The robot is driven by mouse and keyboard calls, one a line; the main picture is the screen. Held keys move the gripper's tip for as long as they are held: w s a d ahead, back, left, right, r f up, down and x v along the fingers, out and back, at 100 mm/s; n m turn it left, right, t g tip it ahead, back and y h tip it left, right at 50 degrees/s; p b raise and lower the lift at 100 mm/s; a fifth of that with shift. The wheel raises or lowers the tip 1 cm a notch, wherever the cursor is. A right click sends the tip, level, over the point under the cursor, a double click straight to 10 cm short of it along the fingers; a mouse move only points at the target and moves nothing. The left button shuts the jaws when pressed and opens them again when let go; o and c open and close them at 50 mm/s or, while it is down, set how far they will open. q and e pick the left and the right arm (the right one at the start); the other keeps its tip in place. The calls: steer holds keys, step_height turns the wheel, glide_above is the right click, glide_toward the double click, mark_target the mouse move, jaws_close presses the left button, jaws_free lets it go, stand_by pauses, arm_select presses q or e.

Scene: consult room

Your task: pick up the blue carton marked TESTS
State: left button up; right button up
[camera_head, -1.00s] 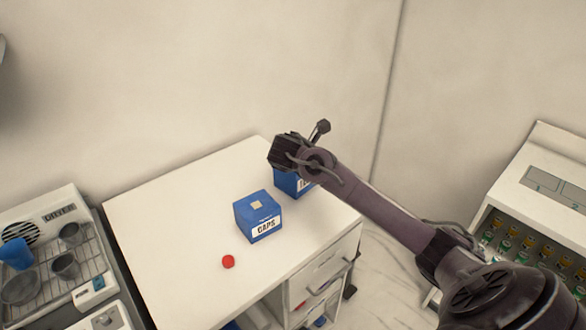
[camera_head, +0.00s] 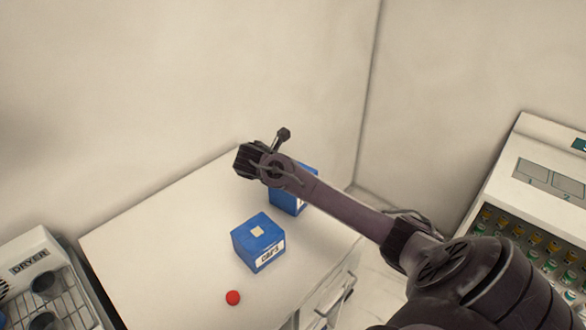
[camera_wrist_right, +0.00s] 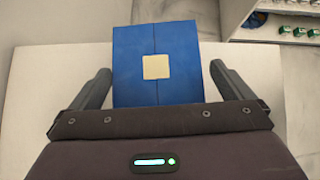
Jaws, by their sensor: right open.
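A blue carton (camera_head: 284,201) stands towards the back right of the white tabletop, partly hidden behind my right arm; only a sliver of its white label shows, and I cannot read it. My right gripper (camera_head: 250,160) is at this carton in the head view. In the right wrist view the blue carton top (camera_wrist_right: 130,65), with a cream square on it, lies between the two spread fingers of my right gripper (camera_wrist_right: 160,70). The jaws are open, with a gap on each side. My left gripper is out of view.
A second blue carton, marked CAPS (camera_head: 250,235), stands just in front and to the left. A red ball-like thing (camera_head: 233,298) lies near it on the white table (camera_head: 150,240). A dryer rack (camera_head: 45,290) is at left; a vial cabinet (camera_head: 540,205) at right.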

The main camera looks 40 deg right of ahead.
steer(key=x, duration=0.2)
steer(key=shift+w+d+f, duration=0.15)
steer(key=shift+w+d, duration=0.05)
steer(key=shift+w, duration=0.05)
steer(key=shift+d+f, duration=0.2)
steer(key=shift+f, duration=0.1)
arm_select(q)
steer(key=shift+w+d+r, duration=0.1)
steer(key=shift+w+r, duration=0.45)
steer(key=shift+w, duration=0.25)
arm_select(e)
steer(key=shift+r, duration=0.1)
steer(key=c, duration=1)
steer(key=shift+r, duration=0.1)
steer(key=shift+c, duration=0.2)
arm_select(q)
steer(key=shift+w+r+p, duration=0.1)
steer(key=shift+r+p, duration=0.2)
steer(key=shift+p, duration=0.15)
arm_select(e)
step_height(320, 180, up, 20)
